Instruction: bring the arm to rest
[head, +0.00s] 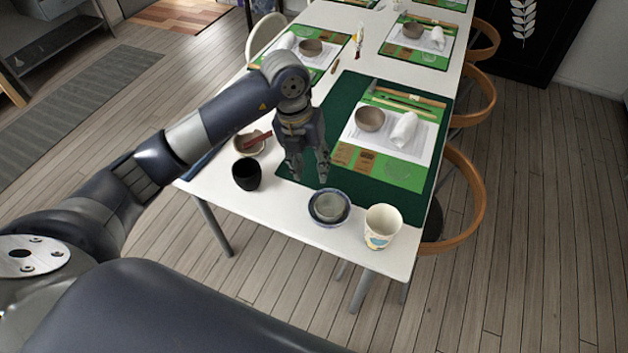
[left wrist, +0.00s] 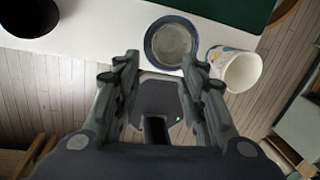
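My left gripper (head: 309,174) hangs fingers down over the near end of the white table (head: 278,216), above the edge of the dark green mat (head: 346,93). In the left wrist view the left gripper (left wrist: 160,80) has its two fingers apart with nothing between them. A blue-rimmed bowl (head: 316,215) with a grey inside stands just below the fingers; it also shows past the fingertips in the left wrist view (left wrist: 151,46). My right gripper is in neither view.
A white patterned cup (head: 382,226) stands right of the blue-rimmed bowl near the table edge. A black cup (head: 246,174) stands to the left. A brown bowl (head: 369,119) and white roll (head: 404,130) lie on the mat. Wooden chairs (head: 466,195) line the right side.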

